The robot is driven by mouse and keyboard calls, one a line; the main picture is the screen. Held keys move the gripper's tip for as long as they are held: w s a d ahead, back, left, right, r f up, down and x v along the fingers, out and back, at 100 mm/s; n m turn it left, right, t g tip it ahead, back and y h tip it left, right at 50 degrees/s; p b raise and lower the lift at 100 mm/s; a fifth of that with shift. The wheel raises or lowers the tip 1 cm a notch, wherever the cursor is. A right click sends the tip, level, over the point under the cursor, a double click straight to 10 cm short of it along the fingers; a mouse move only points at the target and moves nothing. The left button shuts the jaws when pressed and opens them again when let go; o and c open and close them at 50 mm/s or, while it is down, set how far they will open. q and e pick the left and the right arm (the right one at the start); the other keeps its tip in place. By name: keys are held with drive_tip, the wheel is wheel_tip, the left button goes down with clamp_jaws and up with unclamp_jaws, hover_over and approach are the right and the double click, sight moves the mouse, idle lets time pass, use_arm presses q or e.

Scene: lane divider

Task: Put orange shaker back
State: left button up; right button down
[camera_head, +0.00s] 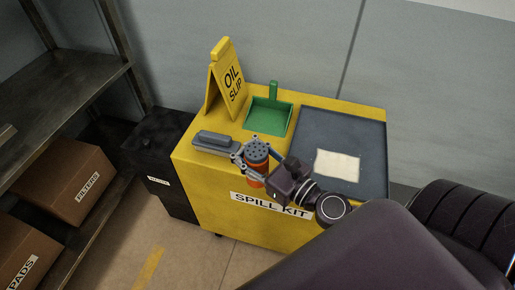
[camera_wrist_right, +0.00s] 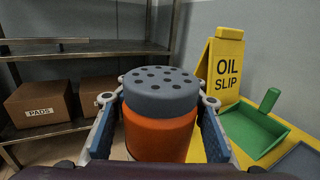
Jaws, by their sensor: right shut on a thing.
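The orange shaker (camera_head: 257,152) has an orange body and a grey lid with holes. It is upright near the front edge of the yellow spill kit cart (camera_head: 184,152). My right gripper (camera_head: 256,163) is shut on it, with one finger on each side. In the right wrist view the shaker (camera_wrist_right: 160,130) fills the space between the fingers of the gripper (camera_wrist_right: 160,112). Its base is hidden, so I cannot tell whether it touches the cart top. My left gripper is not in view.
On the cart are a grey block-like item (camera_head: 213,140), a yellow "OIL SLIP" sign (camera_head: 228,82), a green dustpan (camera_head: 268,117) and a dark tray (camera_head: 315,125) holding a pale sheet (camera_head: 338,165). A black bin (camera_head: 160,140) and shelving with boxes (camera_head: 65,183) stand left.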

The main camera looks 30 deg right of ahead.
drive_tip(key=shift+w+d+r+n+g+y+p, duration=0.7)
drive_tip(key=shift+w+d+r+y+p, duration=0.55)
drive_tip(key=shift+w+d+r, duration=3.25)
drive_tip(key=f+b, duration=0.1)
drive_tip(key=f, duration=0.5)
drive_tip(key=f+b, duration=0.1)
drive_tip(key=f, duration=0.5)
drive_tip(key=a+f+b, duration=0.1)
drive_tip(key=f, duration=0.5)
drive_tip(key=shift+w+f, duration=0.15)
drive_tip(key=shift+w, duration=0.05)
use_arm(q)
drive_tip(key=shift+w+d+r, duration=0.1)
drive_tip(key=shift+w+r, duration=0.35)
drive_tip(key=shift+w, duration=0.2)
use_arm(e)
drive_tip(key=c, duration=1.2)
unclamp_jaws()
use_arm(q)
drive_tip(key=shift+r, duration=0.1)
use_arm(e)
drive_tip(key=shift+f, duration=0.15)
